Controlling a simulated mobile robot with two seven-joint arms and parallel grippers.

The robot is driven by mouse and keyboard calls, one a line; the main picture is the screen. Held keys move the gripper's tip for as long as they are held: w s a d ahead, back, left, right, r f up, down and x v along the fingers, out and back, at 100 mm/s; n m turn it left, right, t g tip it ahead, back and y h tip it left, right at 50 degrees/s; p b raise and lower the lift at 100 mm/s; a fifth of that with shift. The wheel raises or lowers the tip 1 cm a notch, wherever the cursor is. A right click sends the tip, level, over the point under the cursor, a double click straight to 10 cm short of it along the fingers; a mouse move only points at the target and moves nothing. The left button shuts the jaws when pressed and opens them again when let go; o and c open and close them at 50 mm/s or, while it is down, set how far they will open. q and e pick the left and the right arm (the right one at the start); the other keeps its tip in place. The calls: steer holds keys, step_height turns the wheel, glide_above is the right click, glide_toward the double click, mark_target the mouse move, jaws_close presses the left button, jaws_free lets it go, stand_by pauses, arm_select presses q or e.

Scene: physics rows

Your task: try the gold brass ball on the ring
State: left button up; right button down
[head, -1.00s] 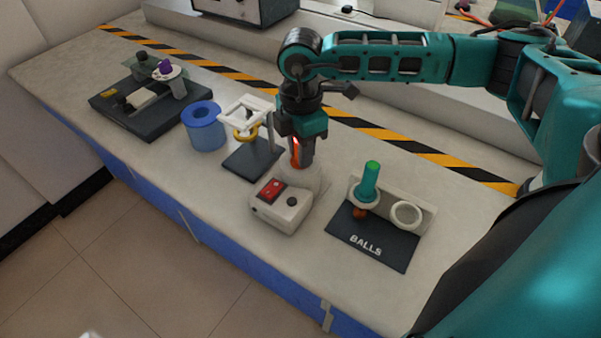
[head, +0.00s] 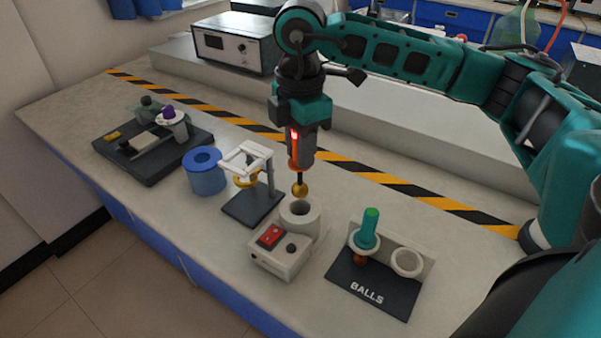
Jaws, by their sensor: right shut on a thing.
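My right gripper (head: 296,142) is shut on the orange handle (head: 294,160) of a ball tool. Its gold brass ball (head: 300,190) hangs at the lower end of a dark rod, just above the open round cup (head: 301,209) of a white heater. The ball looks clear of the cup. My left gripper is out of view.
A black BALLS rack (head: 378,292) at right holds a green-handled ball tool (head: 369,225) beside an empty white holder (head: 407,262). The heater (head: 283,262) has a red switch. A blue cup (head: 205,175) and a dark apparatus (head: 152,170) stand at left.

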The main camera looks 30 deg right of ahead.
step_height(320, 180, up, 8)
steer(key=shift+r, duration=0.1)
steer(key=shift+r+p, duration=0.3)
steer(key=shift+r, duration=0.05)
steer(key=shift+r+p, duration=0.7)
steer(key=shift+r, duration=0.25)
steer(key=shift+f, duration=0.1)
